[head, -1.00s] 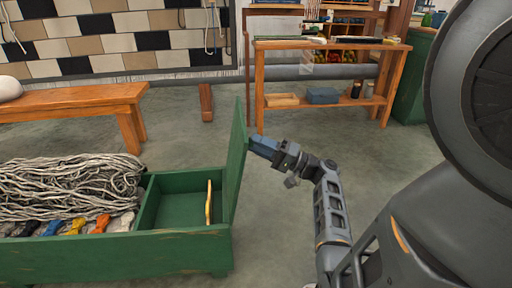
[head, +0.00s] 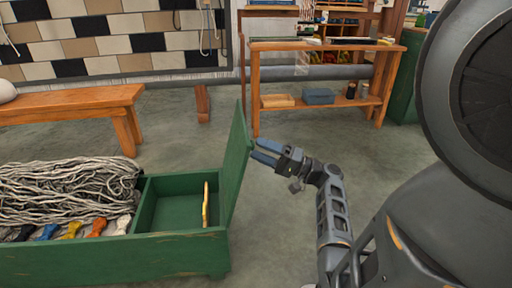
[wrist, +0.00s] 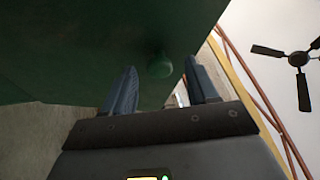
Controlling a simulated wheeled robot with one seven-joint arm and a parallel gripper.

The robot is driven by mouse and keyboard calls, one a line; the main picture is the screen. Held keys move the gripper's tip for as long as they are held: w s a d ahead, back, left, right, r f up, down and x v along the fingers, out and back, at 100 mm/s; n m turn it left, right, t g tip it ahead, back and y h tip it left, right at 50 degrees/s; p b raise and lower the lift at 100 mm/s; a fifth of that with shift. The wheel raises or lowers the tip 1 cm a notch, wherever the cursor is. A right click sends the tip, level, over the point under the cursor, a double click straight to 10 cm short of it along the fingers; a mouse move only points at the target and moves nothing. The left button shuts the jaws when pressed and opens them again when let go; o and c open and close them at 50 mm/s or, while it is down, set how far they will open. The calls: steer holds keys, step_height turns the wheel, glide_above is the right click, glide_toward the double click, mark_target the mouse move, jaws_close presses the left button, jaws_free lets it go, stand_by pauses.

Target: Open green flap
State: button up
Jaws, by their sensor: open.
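The green flap (head: 236,160) stands upright, tilted slightly outward, at the right end of the green chest. The compartment (head: 178,212) beside it is uncovered, with a curved yellow piece (head: 205,204) inside by its right wall. My gripper (head: 258,153) is on the outer side of the flap, its blue fingers apart. In the wrist view the flap (wrist: 80,45) fills the upper left. A round green knob (wrist: 160,68) on it lies between and just beyond the open fingertips (wrist: 162,75). I cannot tell whether a finger touches the knob.
Grey wool (head: 70,190) and several coloured skeins (head: 70,229) fill the chest's left part. A wooden bench (head: 70,105) stands behind at left, and a wooden workbench (head: 325,46) at the back right.

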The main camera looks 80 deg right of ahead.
steer(key=v, duration=0.5)
steer(key=shift+s+p, duration=0.2)
steer(key=shift+p, duration=0.1)
steer(key=w+a+f+g, duration=0.2)
steer(key=a+f+g, duration=0.3)
steer(key=a+f, duration=0.35)
steer(key=w+a+f+g, duration=0.2)
steer(key=a+f+g, duration=0.2)
steer(key=a+f, duration=0.4)
steer(key=s+a+n+g+h, duration=0.1)
steer(key=s+a+n+g, duration=0.15)
steer(key=a, duration=0.35)
steer(key=s+a+n+g+h, duration=0.1)
steer(key=s+a+n, duration=0.25)
steer(key=a, duration=0.25)
steer(key=s+a+r+n+t+y, duration=0.25)
steer(key=a+r+n, duration=0.35)
steer(key=r, duration=0.5)
steer(key=s+a+r+n+t+y, duration=0.1)
steer(key=a+r+n+t, duration=0.2)
steer(key=a+r, duration=0.6)
step_height(320, 180, up, 31)
steer(key=d+p, duration=0.1)
steer(key=p, duration=2.9)
steer(key=shift+h+p, duration=0.35)
